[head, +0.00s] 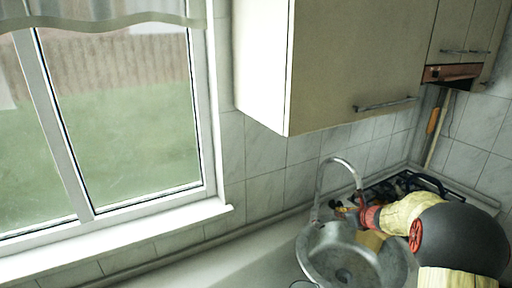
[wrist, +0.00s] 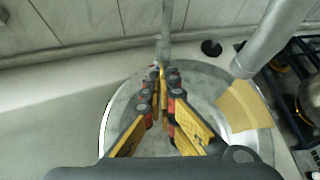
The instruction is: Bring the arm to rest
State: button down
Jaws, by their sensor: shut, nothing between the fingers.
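My gripper (wrist: 160,72) is shut, its yellow and dark fingers meeting at the tips with nothing between them. It is above the round metal sink (wrist: 108,122) in the wrist view. In the head view my arm reaches in from the lower right, and my gripper (head: 342,209) is near the tap (head: 349,164) over the sink (head: 316,262). The gap between my fingertips and the tap cannot be judged.
A tan flat piece (wrist: 243,107) shows at the sink's right side. A gas hob (head: 405,184) is to the right, with a pot (wrist: 311,100) on it. Wall cabinets (head: 365,60) hang above. The counter (wrist: 50,115) left of the sink is clear.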

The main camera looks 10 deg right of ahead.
jog(key=s+a+f+n+g+y, duration=0.1)
jog(key=s+a+n+g+y, duration=0.35)
jog(key=s+a+n, duration=1.2)
jog(key=s+a+r+n+h, duration=0.2)
jog(key=s+a+r+n, duration=0.1)
jog(key=s, duration=0.6)
jog(key=s+a+r+n+h+b, duration=0.1)
jog(key=s+a+r+n, duration=0.2)
jog(key=s+r+n, duration=0.2)
jog(key=s+a+r+n+h+b, duration=0.1)
jog(key=s+a+r+n+h, duration=0.1)
jog(key=s+n, duration=0.7)
jog(key=s+a+r, duration=0.1)
jog(key=s+r, duration=0.1)
jog(key=s, duration=0.2)
jog(key=shift+r+g+h, duration=0.15)
jog(key=shift+g+h, duration=0.2)
jog(key=shift+s, duration=0.1)
